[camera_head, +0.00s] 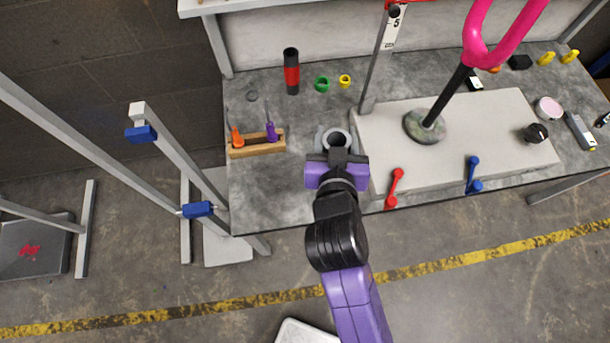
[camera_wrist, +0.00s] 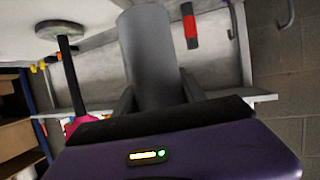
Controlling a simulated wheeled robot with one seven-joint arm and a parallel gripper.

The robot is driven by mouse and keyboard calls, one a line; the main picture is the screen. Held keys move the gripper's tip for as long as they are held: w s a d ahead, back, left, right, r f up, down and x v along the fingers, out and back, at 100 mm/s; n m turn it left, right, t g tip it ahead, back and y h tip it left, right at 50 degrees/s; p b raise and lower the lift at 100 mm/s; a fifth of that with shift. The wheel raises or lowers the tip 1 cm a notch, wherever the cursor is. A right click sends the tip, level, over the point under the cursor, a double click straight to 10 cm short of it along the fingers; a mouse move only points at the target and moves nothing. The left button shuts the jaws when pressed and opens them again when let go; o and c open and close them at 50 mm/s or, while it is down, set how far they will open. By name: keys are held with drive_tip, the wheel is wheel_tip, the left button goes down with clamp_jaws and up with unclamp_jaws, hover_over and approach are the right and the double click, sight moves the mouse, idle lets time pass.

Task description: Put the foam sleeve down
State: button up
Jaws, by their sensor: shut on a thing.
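The foam sleeve is a grey hollow cylinder, and its ring-shaped end (camera_head: 347,133) shows in the head view at the bench's front, beside the pale raised plate. In the wrist view the sleeve (camera_wrist: 150,55) fills the middle between the fingers. My gripper (camera_head: 337,151) is shut on it, and in the wrist view the gripper (camera_wrist: 158,103) has a finger on each side. The purple gripper body hides the sleeve's near part in the head view. I cannot tell whether the sleeve touches the bench.
The grey bench (camera_head: 275,195) has free room left of the sleeve. A wooden tool holder (camera_head: 257,147) and a black-and-red cylinder (camera_head: 291,75) stand there. The pale plate (camera_head: 440,155) lies right, with a red handle (camera_head: 394,188) at its front. A pink tube (camera_head: 500,40) rises behind.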

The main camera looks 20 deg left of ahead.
drive_tip(key=s+a+r+n+g+y+b, duration=0.1)
drive_tip(key=s+a+y+b, duration=0.15)
drive_tip(key=a, duration=0.45)
drive_tip(key=s+a+n+y+b, duration=0.1)
drive_tip(key=s+a+b, duration=0.3)
drive_tip(key=a, duration=0.4)
wheel_tip(320, 180, down, 20)
drive_tip(key=b, duration=0.5)
drive_tip(key=shift+s+r, duration=0.15)
drive_tip(key=shift+r, duration=0.05)
drive_tip(key=shift+f, duration=0.1)
drive_tip(key=o, duration=1.5)
